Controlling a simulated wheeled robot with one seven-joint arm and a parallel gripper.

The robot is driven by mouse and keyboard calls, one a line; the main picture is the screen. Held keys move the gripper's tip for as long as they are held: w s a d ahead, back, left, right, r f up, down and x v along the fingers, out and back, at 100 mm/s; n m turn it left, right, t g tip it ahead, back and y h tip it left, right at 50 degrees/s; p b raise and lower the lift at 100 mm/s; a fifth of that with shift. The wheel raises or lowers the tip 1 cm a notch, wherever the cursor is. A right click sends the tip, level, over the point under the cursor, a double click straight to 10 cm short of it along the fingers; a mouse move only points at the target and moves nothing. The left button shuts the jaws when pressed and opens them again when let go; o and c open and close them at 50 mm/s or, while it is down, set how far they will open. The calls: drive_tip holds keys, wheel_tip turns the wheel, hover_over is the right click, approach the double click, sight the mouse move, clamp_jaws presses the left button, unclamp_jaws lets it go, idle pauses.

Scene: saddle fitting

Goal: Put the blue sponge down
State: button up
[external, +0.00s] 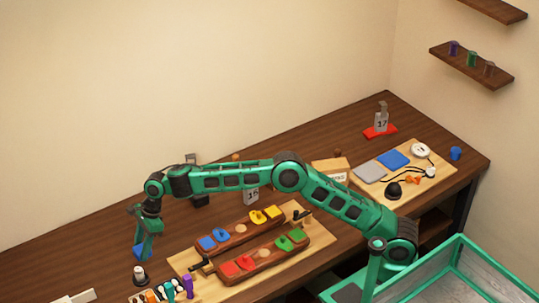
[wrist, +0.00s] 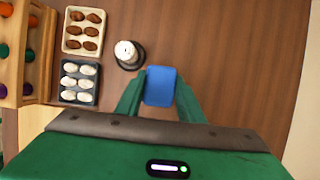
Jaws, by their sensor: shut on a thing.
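The blue sponge (wrist: 160,86) is between the two fingers of my gripper (wrist: 160,92) in the wrist view, above the brown wooden bench. In the external view my gripper (external: 145,240) points down at the left part of the bench, with the blue sponge (external: 141,252) at its tips. My gripper is shut on the sponge. I cannot tell for certain whether the sponge's underside touches the bench.
A white-topped round item on a dark base (wrist: 127,53) stands close left of the sponge. Trays of brown (wrist: 84,31) and white (wrist: 80,82) pieces lie further left. The bench (wrist: 235,60) is clear to the right. A board with coloured blocks (external: 185,262) lies right of my gripper.

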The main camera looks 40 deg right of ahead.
drive_tip(key=shift+w+d+f, duration=0.1)
drive_tip(key=shift+w+f, duration=0.2)
drive_tip(key=shift+f, duration=1.85)
drive_tip(key=shift+f, duration=0.15)
drive_tip(key=o, duration=1)
drive_tip(key=v, duration=1.2)
drive_tip(key=shift+d, duration=0.1)
